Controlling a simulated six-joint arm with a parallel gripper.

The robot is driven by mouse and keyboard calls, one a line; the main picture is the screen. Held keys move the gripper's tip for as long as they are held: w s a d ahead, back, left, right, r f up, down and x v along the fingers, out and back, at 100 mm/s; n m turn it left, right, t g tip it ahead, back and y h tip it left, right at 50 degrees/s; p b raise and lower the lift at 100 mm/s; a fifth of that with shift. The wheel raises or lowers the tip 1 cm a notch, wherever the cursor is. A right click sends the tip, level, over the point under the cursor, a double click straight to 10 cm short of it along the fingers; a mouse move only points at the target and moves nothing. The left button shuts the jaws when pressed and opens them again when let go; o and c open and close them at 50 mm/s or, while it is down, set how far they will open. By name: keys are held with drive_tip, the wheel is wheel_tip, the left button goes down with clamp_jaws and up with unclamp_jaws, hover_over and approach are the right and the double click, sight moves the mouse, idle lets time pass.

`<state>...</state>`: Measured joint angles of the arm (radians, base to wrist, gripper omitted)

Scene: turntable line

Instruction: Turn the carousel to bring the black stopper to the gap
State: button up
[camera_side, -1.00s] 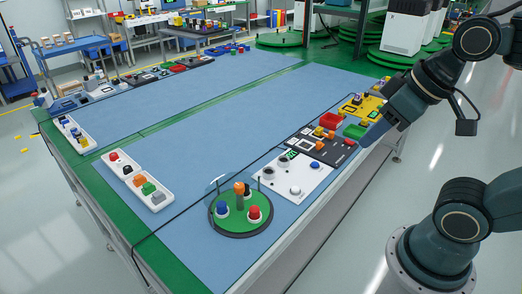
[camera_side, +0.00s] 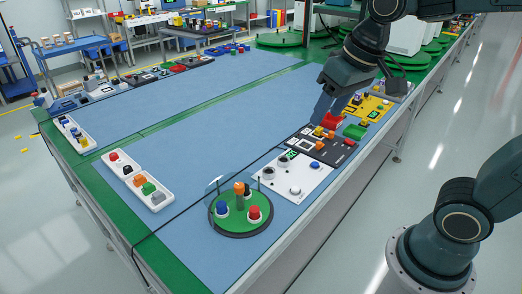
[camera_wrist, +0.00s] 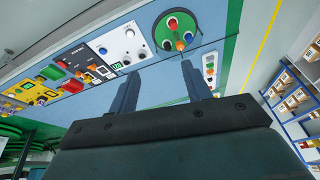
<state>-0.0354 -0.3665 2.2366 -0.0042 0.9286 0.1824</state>
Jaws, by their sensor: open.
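The carousel (camera_side: 236,229), a round green disc with a dark rim, stands at the near end of the blue table. The carousel (camera_wrist: 158,21) also shows at the top of the wrist view. My gripper (camera_side: 322,114) is above the table's right side, well apart from the carousel. In the wrist view my gripper (camera_wrist: 162,85) has its two fingers apart, empty.
A white tray (camera_side: 153,198) of coloured pieces lies left. The table's middle is clear.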

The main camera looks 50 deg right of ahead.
drive_tip(key=w+a+f+m+g, duration=0.2)
drive_tip(key=w+f, duration=0.2)
drive_tip(key=w, duration=0.8)
drive_tip(key=m+g, duration=0.2)
hover_over(239, 185)
wheel_tip(239, 185, down, 10)
drive_tip(key=shift+d, duration=0.1)
drive_tip(key=shift+f, duration=0.15)
wheel_tip(239, 185, down, 13)
drive_tip(key=shift+f, duration=0.2)
clamp_jaws()
